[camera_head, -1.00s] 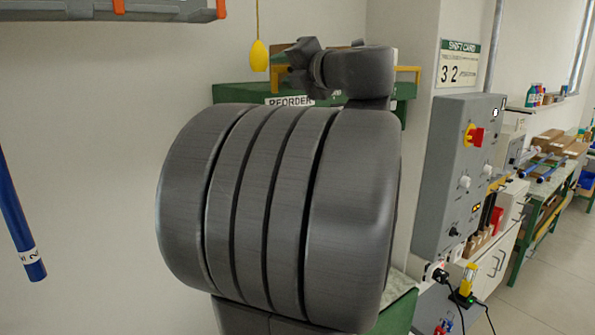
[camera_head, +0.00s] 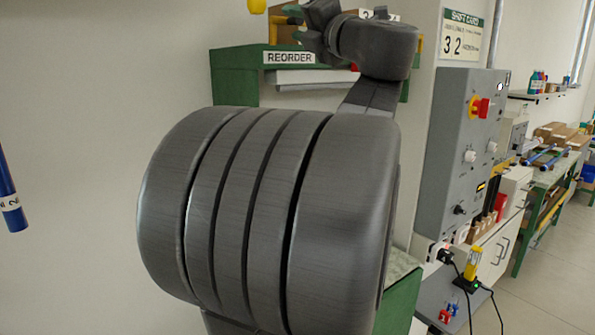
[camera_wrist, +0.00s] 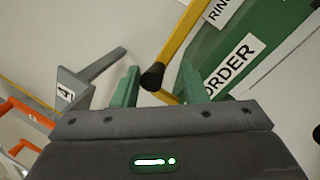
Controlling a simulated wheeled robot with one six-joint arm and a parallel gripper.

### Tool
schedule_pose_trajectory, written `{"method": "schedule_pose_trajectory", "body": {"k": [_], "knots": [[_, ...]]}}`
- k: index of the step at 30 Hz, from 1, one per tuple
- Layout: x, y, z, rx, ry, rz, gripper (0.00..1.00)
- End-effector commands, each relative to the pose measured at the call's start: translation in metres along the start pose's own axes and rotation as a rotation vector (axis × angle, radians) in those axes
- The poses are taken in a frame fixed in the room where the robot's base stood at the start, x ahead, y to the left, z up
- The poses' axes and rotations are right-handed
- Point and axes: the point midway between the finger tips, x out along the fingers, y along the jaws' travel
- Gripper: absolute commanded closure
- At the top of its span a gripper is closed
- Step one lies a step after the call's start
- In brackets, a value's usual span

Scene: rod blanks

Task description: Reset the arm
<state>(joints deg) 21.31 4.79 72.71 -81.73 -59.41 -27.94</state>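My gripper (camera_wrist: 159,69) is open in the wrist view, with two green fingers apart. I see no object held between them. A yellow bar (camera_wrist: 178,45) with a black end cap shows between the fingers; its distance from them is unclear. In the head view my own dark arm fills the middle, and its wrist end is at the top, in front of the green REORDER rack (camera_head: 236,75). The fingers are not clear in that view.
A blue rod (camera_head: 10,200) with a white label is at the left edge. A grey control panel (camera_head: 455,160) with a red switch stands right of my arm. Farther right are a bench (camera_head: 540,180) with boxes and open floor (camera_head: 560,260).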

Motion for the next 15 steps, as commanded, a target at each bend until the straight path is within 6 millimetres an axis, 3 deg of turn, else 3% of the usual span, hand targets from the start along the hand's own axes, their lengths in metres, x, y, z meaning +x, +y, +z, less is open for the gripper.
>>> {"method": "schedule_pose_trajectory", "body": {"k": [15], "knots": [[-0.078,-0.001,0.000,-0.002,-0.002,-0.002,0.61]]}}
